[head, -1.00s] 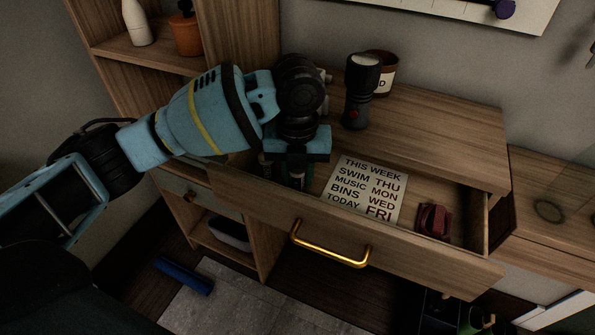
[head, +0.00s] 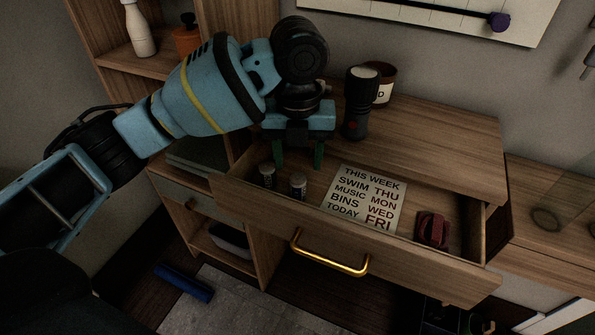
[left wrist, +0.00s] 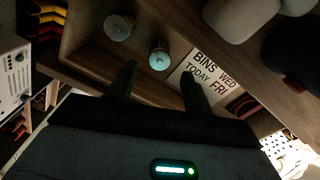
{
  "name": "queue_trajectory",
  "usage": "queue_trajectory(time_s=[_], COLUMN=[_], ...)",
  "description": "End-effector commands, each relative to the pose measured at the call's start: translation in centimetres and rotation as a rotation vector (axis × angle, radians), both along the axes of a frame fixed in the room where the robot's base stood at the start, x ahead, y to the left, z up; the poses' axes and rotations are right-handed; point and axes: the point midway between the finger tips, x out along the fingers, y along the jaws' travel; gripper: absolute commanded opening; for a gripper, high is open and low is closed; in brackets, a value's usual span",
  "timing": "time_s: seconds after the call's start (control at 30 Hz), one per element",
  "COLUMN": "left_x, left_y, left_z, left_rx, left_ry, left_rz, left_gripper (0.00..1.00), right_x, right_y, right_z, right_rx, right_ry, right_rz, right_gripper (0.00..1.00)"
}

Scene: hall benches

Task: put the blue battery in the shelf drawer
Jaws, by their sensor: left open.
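An open wooden drawer with a brass handle (head: 330,252) extends from the wooden cabinet. Two small upright cylinders, which look like batteries, stand in its left part: one farther left (head: 267,175) and one nearer the middle (head: 298,186). They also show in the left wrist view, the left one (left wrist: 118,27) and the middle one (left wrist: 160,57), whose top looks bluish. Their side colours are too dark to tell. My left gripper (head: 298,155) is open and empty, above and behind the cylinders, fingers pointing down. My right gripper is out of view.
In the drawer lie a printed card (head: 365,198) and a dark red item (head: 432,230). A flashlight (head: 360,103) and a brown jar (head: 382,84) stand on the cabinet top by my gripper. A shelf unit with a grey-fronted drawer (head: 200,195) stands left.

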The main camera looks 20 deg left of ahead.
Motion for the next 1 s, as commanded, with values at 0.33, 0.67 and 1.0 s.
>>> queue_trajectory(time_s=[0.33,0.67,1.0], left_x=[0.0,0.0,0.0], left_y=[0.0,0.0,0.0], left_z=[4.7,5.0,5.0], left_rx=[-0.001,0.000,0.000], left_ry=[0.000,0.001,0.001], left_rz=[0.001,0.001,0.001], left_gripper=[0.51,0.51,0.51], right_x=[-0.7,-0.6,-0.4], right_y=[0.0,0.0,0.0], right_z=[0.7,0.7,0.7], right_rx=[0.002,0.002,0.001], right_ry=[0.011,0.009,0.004], right_rz=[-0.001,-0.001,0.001], right_gripper=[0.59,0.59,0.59])
